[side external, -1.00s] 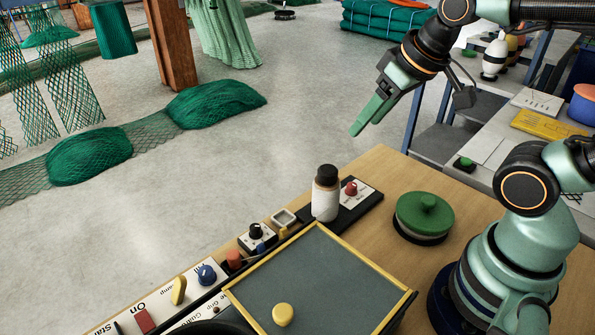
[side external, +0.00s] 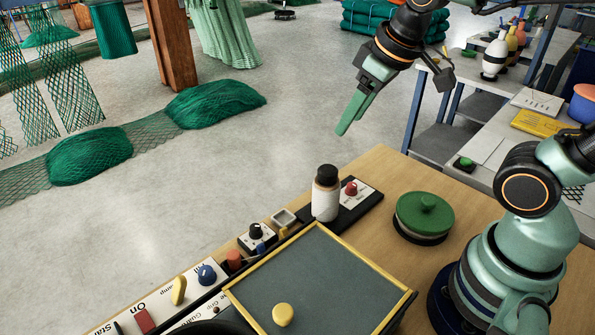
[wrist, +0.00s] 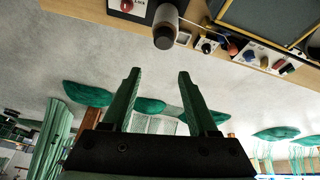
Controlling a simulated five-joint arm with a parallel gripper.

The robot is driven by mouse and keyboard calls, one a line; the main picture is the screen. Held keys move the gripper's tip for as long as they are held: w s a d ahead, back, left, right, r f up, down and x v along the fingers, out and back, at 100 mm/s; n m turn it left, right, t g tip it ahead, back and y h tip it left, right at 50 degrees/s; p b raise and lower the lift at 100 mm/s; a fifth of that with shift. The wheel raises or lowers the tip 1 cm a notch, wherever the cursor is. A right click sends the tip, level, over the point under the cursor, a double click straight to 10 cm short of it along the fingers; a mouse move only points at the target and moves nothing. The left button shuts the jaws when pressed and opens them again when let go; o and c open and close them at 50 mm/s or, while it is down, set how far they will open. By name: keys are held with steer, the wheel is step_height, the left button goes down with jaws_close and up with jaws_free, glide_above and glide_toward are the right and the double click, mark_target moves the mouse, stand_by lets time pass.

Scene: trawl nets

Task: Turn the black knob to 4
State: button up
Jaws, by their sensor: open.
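The black knob (side external: 256,231) sits on a small white plate at the bench's back edge, left of the white bottle. It also shows in the wrist view (wrist: 206,48), at the upper right. Its pointer and numbers are too small to read. My gripper (side external: 343,131) is open and empty, high above the floor beyond the bench, up and to the right of the knob. In the wrist view my gripper's two green fingers (wrist: 157,75) stand apart with nothing between them.
A white bottle with a black cap (side external: 325,195) stands right of the knob, before a red knob (side external: 351,189). A blue-grey tray (side external: 315,270) with a yellow rim fills the bench front. A red cylinder (side external: 234,260) and blue knob (side external: 206,274) are left. A green-lidded round object (side external: 424,215) is right.

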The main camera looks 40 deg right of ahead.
steer(key=w+a+f+n+g, duration=0.3)
steer(key=w+a+n, duration=0.4)
steer(key=a, duration=0.1)
steer(key=n+g, duration=0.2)
steer(key=n, duration=0.3)
glide_toward(255, 226)
step_height(255, 226, down, 9)
steer(key=shift+a+r, duration=0.1)
jaws_close()
